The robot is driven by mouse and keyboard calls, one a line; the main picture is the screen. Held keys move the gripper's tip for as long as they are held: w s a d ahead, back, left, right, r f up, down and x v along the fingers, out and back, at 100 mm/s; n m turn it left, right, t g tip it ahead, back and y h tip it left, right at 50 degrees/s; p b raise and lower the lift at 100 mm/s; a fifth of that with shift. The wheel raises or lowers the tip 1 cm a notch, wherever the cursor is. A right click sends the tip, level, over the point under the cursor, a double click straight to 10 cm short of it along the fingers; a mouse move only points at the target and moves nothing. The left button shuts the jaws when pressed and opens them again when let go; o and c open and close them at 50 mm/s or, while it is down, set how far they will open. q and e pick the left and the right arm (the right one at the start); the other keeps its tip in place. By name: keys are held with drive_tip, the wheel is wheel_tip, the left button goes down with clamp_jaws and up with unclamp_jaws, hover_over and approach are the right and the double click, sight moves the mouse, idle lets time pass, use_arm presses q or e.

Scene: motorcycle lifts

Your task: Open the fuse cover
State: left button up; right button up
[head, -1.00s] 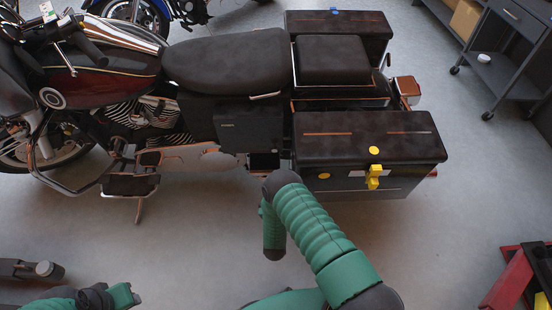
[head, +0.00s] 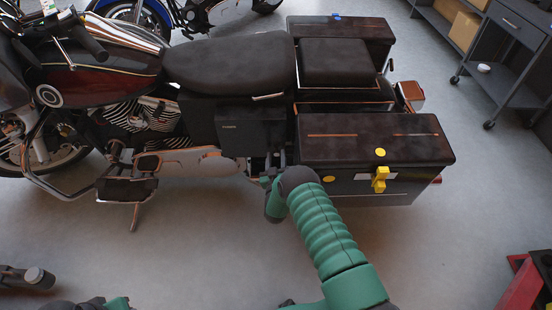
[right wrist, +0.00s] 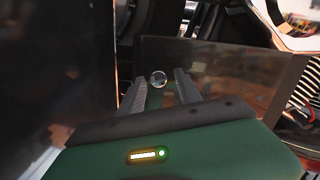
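The fuse cover appears to be the dark flat side panel (head: 252,130) below the motorcycle seat, with small lettering on it. In the right wrist view a dark smooth panel (right wrist: 240,75) stands just beyond my fingers. My right gripper (head: 272,162) is at the lower right edge of the side panel, beside the saddlebag, partly hidden by my wrist. In the right wrist view its two fingers (right wrist: 160,88) are apart, with a small round shiny knob (right wrist: 158,79) seen between their tips. I cannot tell whether they touch it. Only green and black parts of my left arm show at the bottom left.
A dark saddlebag (head: 372,140) with a yellow latch (head: 380,178) sits right of my right gripper. The seat (head: 228,60) is above. A chrome exhaust (head: 185,162) and footboard lie to the left. The floor in front is clear. A red stand (head: 525,285) is at lower right.

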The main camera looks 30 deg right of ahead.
drive_tip(key=shift+d, duration=0.15)
drive_tip(key=c, duration=0.7)
clamp_jaws()
drive_tip(key=shift+f, duration=0.1)
